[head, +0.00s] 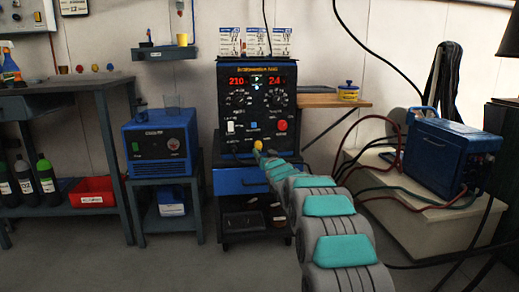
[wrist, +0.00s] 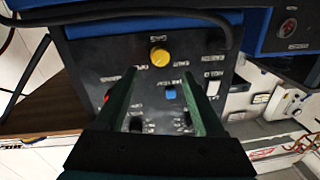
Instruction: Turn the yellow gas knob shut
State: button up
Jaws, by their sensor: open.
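The yellow gas knob (wrist: 159,57) sits on the dark front panel of the welding machine (head: 256,84). In the wrist view it lies just beyond the fingertips, roughly centred between them. My gripper (wrist: 162,83) is open and empty, with its two green fingers pointing at the panel. In the head view a small yellow spot near the knob's place (head: 257,146) shows at the end of my arm, which hides most of the gripper and the lower panel. Small lettering surrounds the knob; its pointer direction is too small to tell.
A blue switch (wrist: 170,93) lies between the fingers in the wrist view, and a red knob (head: 282,125) is on the panel. A black cable (wrist: 130,17) crosses above the gas knob. A blue unit (head: 161,141) stands left; a hose-fed blue box (head: 451,147) stands right.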

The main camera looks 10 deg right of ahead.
aim_at(259, 146)
jog(key=w, duration=0.3)
jog(key=shift+w+a, duration=0.2)
jog(key=shift+w, duration=0.95)
jog(key=shift+w+a, duration=0.1)
jog(key=shift+w, duration=0.8)
jog(key=shift+c, duration=0.4)
grip_shut()
